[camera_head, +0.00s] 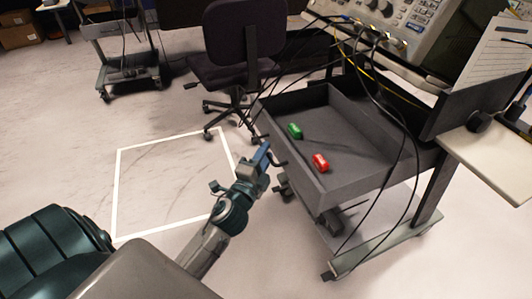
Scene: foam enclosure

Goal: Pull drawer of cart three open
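The cart (430,205) stands at the right, and its dark grey drawer (345,185) is pulled out toward the left. The drawer's inside shows, with a green object (295,131) and a red object (320,162) lying on its floor. A dark handle (279,160) sits on the drawer's front face. My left gripper (262,158) is right beside this handle, with its blue-grey fingertips close to it. I cannot tell whether the fingers are closed around the handle or only next to it. My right gripper is not in view.
An office chair (233,60) stands behind the drawer's left corner. A white taped outline (117,190) marks the open floor at left. Instruments (400,25) with hanging cables top the cart, and a pale side shelf (490,165) juts out right. Another cart (122,55) stands farther back.

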